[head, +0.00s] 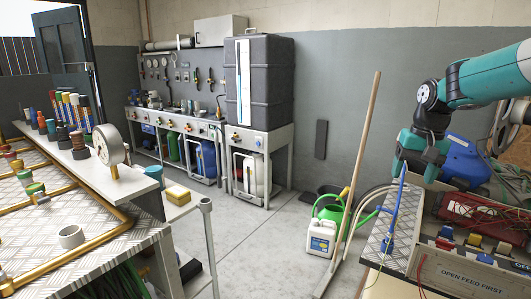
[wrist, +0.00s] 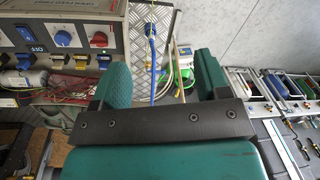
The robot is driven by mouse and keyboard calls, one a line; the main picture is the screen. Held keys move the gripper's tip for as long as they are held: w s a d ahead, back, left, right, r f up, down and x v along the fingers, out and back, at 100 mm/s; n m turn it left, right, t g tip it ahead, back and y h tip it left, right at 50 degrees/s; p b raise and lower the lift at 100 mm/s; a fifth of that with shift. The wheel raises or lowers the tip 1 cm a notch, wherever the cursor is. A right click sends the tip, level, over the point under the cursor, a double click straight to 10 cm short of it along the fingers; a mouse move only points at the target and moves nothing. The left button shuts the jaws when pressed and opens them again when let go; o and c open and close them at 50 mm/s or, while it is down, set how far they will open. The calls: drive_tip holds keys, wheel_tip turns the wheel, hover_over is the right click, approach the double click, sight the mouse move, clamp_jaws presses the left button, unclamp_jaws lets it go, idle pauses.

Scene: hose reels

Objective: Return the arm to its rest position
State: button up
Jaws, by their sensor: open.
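My gripper (head: 416,172) hangs at the right of the head view, at the end of my teal and black arm, pointing down. In the wrist view the two green fingers of my gripper (wrist: 163,80) stand wide apart with nothing held between them. A thin blue hose or wand (head: 393,215) stands below the gripper, its top close to one finger in the head view. It also shows beyond the gap between the fingers in the wrist view (wrist: 152,52). I cannot tell from the head view whether they touch.
A box with coloured sockets (head: 468,262) marked "OPEN FEED FIRST" stands below the gripper at right. A wooden pole (head: 358,160) leans beside it. A white jug (head: 321,238) and green watering can (head: 330,209) stand on the floor. A pipe bench (head: 90,240) fills the left.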

drive_tip(key=s+a+r+n+y+p, duration=0.1)
drive_tip(key=s+a+r+n, duration=0.15)
drive_tip(key=s+a, duration=0.45)
drive_tip(key=s+a+r+n+p, duration=0.1)
drive_tip(key=s+a+r+n, duration=0.15)
drive_tip(key=s+a, duration=0.45)
drive_tip(key=s+a+f+n+y+p, duration=0.1)
drive_tip(key=s+a+n, duration=0.2)
drive_tip(key=s, duration=0.6)
drive_tip(key=s+a+n+y, duration=0.1)
drive_tip(key=s+a, duration=0.3)
drive_tip(key=s, duration=0.5)
drive_tip(key=shift+s+a+f+n+g+p, duration=0.35)
drive_tip(key=shift+n+g+p, duration=0.05)
drive_tip(key=shift+n, duration=0.5)
